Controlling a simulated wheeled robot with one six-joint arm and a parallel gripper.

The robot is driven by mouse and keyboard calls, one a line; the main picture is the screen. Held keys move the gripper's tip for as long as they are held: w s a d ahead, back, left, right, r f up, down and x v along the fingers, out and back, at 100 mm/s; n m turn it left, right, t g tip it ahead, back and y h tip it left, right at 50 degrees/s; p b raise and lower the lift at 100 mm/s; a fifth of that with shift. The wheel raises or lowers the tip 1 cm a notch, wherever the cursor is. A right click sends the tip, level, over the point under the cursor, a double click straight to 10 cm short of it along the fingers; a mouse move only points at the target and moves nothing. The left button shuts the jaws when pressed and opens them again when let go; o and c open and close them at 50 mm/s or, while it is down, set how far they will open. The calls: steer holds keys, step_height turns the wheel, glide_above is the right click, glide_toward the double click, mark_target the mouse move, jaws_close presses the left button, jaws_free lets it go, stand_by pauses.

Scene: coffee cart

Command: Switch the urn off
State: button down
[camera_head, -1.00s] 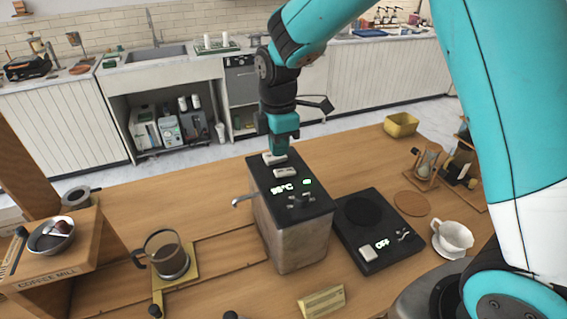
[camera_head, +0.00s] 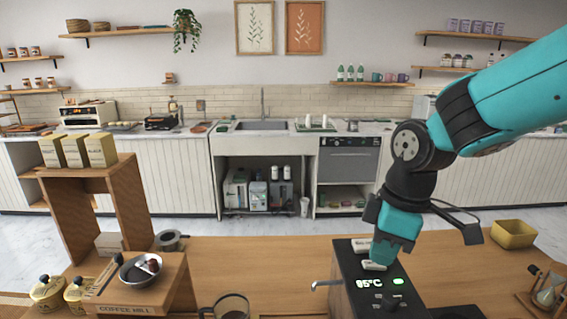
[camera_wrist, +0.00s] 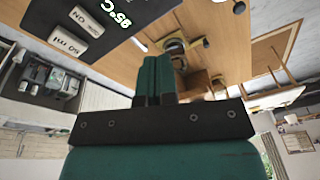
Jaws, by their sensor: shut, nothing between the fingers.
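The urn (camera_head: 345,296) stands on the wooden counter, its black top partly cut off by the lower edge of the head view. Its display (camera_head: 370,283) reads 95°C, and a green light (camera_head: 398,281) glows beside it. Two pale keys sit on the top, a rear one (camera_head: 361,246) and a front one (camera_head: 373,266). In the wrist view, one key (camera_wrist: 87,22) bears the letters ON; the other key's (camera_wrist: 68,44) label is hard to read. My gripper (camera_head: 384,259) is shut and empty, above the right side of the keys. I cannot tell whether it touches them.
A spout (camera_head: 328,284) sticks out left of the urn. A coffee mill (camera_head: 140,290) with a bowl and a glass jug (camera_head: 231,306) stand to the left. The counter behind the urn is mostly clear.

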steer(key=s+a+f+m+y+b, duration=0.1)
steer(key=s+m, duration=0.5)
steer(key=s, duration=1)
steer(key=a+y+b, duration=0.1)
steer(key=b, duration=0.1)
steer(key=shift+f+b, duration=0.15)
steer(key=shift+b, duration=0.15)
